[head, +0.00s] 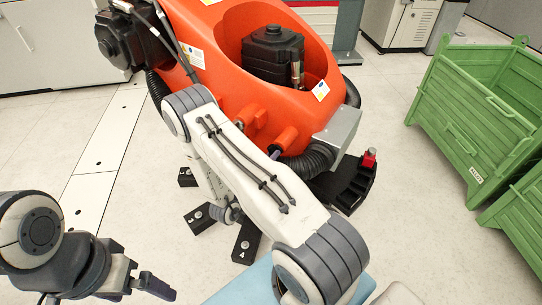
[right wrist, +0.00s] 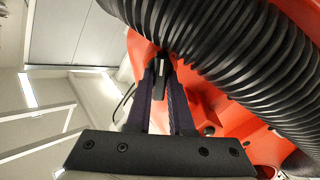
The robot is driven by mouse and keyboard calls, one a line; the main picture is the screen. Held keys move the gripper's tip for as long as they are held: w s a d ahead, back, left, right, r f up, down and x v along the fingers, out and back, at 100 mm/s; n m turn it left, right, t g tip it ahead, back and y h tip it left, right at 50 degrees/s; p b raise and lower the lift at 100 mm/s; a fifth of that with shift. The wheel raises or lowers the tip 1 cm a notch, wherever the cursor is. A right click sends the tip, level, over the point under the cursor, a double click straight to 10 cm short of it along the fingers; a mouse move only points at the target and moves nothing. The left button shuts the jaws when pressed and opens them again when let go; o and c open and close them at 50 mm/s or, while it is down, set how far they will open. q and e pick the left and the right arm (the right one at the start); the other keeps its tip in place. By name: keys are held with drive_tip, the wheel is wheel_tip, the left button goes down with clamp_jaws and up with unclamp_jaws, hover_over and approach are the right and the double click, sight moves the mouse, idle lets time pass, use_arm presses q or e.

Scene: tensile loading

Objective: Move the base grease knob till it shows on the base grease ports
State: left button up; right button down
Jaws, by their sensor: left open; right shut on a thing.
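In the right wrist view, the two dark fingers of my right gripper (right wrist: 160,66) run up to the orange machine and close on a small dark part with a pale edge. It is where the base grease knob (right wrist: 160,73) would be, but the fingers cover most of it. Its setting and the port marks cannot be read. In the head view, my right arm covers most of that gripper. My left gripper (head: 152,285) is open and empty at the lower left, over the floor and away from the machine.
The orange machine (head: 220,65) stands on black feet (head: 198,218). A ribbed black hose (right wrist: 225,55) runs close beside the right fingers. A grey box (head: 338,128) and a red piece on a black curved base (head: 369,158) are at its right. Green crates (head: 475,120) stand further right.

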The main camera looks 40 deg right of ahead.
drive_tip(key=c, duration=1.1)
unclamp_jaws()
drive_tip(key=p+v, duration=0.1)
drive_tip(key=v, duration=0.9)
drive_tip(key=shift+s+a, duration=0.15)
drive_tip(key=shift+a, duration=0.1)
